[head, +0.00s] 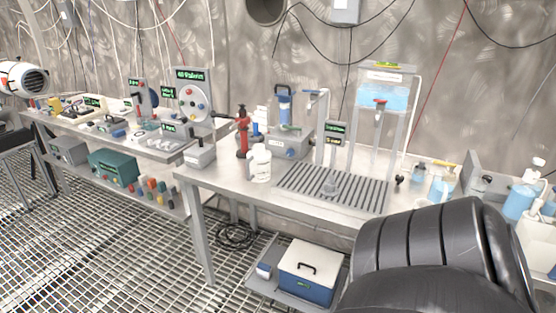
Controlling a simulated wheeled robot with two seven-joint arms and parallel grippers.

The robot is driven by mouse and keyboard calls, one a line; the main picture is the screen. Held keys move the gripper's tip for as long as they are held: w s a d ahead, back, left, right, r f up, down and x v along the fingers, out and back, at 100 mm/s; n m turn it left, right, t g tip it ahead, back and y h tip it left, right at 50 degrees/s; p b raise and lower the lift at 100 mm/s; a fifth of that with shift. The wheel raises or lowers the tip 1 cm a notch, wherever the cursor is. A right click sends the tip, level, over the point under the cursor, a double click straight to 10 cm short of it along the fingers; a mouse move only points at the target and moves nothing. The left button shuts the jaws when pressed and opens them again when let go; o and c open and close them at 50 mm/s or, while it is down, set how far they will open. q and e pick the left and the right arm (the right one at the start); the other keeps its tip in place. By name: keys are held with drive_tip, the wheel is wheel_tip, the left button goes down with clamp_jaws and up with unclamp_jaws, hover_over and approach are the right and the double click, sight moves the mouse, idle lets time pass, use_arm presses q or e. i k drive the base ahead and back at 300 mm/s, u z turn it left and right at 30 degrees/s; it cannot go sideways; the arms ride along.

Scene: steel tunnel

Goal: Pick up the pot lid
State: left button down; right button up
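I cannot make out a pot lid in the head view. The nearest likeness is a white top with a dark handle (309,262) on a blue box (305,290), low under the bench, but it looks like a box cover. A large black rounded part, which looks like my own arm, fills the lower right and hides part of the bench and floor. Neither my left nor my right gripper shows.
Another bench stands left. The grated floor (110,245) in front is open.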

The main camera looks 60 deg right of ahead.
sight(330, 190)
drive_tip(key=z, duration=0.6)
drive_tip(key=i, duration=1.2)
drive_tip(key=z, duration=1.15)
